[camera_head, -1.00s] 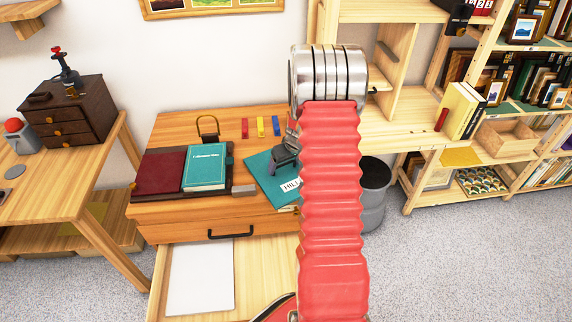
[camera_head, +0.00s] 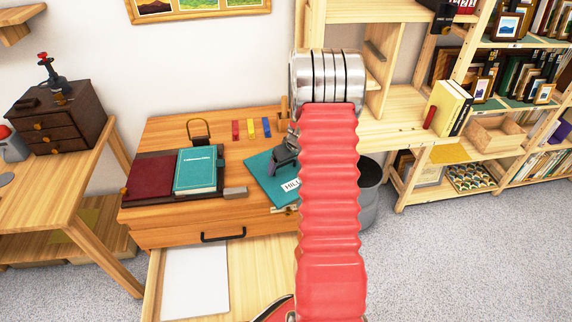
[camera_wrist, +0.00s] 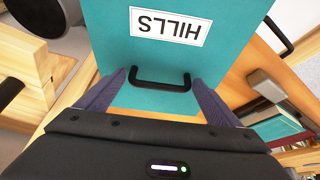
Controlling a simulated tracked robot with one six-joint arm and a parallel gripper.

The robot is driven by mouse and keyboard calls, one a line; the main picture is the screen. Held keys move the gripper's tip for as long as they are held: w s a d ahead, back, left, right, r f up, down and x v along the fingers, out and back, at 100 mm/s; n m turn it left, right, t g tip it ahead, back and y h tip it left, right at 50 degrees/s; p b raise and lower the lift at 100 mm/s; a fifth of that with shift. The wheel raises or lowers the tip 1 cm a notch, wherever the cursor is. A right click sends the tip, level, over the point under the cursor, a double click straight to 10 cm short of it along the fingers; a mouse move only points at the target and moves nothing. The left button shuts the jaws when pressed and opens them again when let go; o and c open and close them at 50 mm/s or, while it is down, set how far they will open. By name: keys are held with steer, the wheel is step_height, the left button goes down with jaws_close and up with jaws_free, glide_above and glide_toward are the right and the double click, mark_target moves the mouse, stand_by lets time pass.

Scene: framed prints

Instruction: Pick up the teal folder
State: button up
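The teal folder (camera_head: 259,172) lies on the right part of the wooden desk top, partly hidden behind my arm in the head view. It bears a white label reading HILLS. In the wrist view the teal folder (camera_wrist: 225,30) fills the upper middle, with a black handle (camera_wrist: 160,84) at its near edge. My gripper (camera_wrist: 160,80) is open, with one finger on each side of the handle and gaps between. In the head view my gripper (camera_head: 284,152) is over the folder; contact cannot be told.
On the desk (camera_head: 160,236), a teal book (camera_head: 197,170) and a dark red book (camera_head: 151,178) lie left of the folder. A grey-ended block (camera_head: 235,193) is between them and the folder. A grey bin (camera_head: 369,190) and shelves (camera_head: 410,135) stand to the right.

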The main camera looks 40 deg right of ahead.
steer(key=o, duration=0.3)
steer(key=shift+r, duration=0.15)
steer(key=v, duration=1.3)
steer(key=shift+s+r, duration=0.15)
steer(key=shift+r, duration=0.05)
steer(key=shift+a, duration=0.1)
